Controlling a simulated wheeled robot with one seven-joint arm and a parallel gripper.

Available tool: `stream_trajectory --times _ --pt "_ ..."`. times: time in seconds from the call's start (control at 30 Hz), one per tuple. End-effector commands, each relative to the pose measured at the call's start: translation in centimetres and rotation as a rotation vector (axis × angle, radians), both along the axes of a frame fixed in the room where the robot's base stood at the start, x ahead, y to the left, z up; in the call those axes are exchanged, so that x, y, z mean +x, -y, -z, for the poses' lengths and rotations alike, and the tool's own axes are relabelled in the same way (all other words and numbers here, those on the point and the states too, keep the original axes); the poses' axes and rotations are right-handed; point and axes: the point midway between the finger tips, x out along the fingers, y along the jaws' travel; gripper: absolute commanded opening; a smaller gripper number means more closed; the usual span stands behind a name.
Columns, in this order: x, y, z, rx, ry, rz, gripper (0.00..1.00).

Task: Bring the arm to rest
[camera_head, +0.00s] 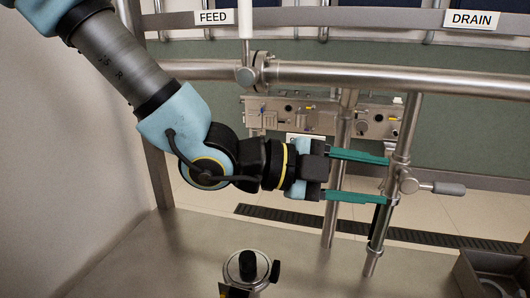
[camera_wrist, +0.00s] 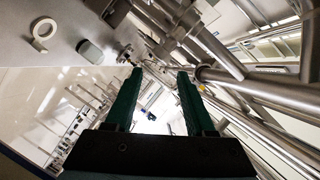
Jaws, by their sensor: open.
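My gripper (camera_head: 388,178) is in the middle right of the head view, at the end of my blue and black arm. Its two green fingers point right and are spread apart, with nothing seen between them. The fingertips are close to a vertical steel pipe with a valve (camera_head: 408,186) and its grey handle; whether they touch it I cannot tell. In the wrist view the green fingers (camera_wrist: 158,75) are also apart, with bright open space between them.
A horizontal steel pipe (camera_head: 400,78) runs above my gripper, under the FEED (camera_head: 214,17) and DRAIN (camera_head: 473,19) labels. A steel fitting with a black knob (camera_head: 249,266) stands at the front. A dark metal tray (camera_head: 480,262) is at lower right. The steel surface at lower left is bare.

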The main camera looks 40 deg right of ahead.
Motion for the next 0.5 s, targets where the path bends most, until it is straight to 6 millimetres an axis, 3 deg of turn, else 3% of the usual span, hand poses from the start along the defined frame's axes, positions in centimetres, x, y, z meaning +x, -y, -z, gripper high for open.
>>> stream_trajectory --times 0.17,0.27,0.37,0.5 --pt "0.1 0.0 0.1 0.003 0.0 -0.005 0.55" --pt "1.7 0.2 1.0 0.045 0.004 -0.052 0.55" --pt "5.5 0.4 3.2 0.149 0.006 -0.174 0.55" --pt "14.1 -1.0 7.4 0.365 -0.022 -0.457 0.55"
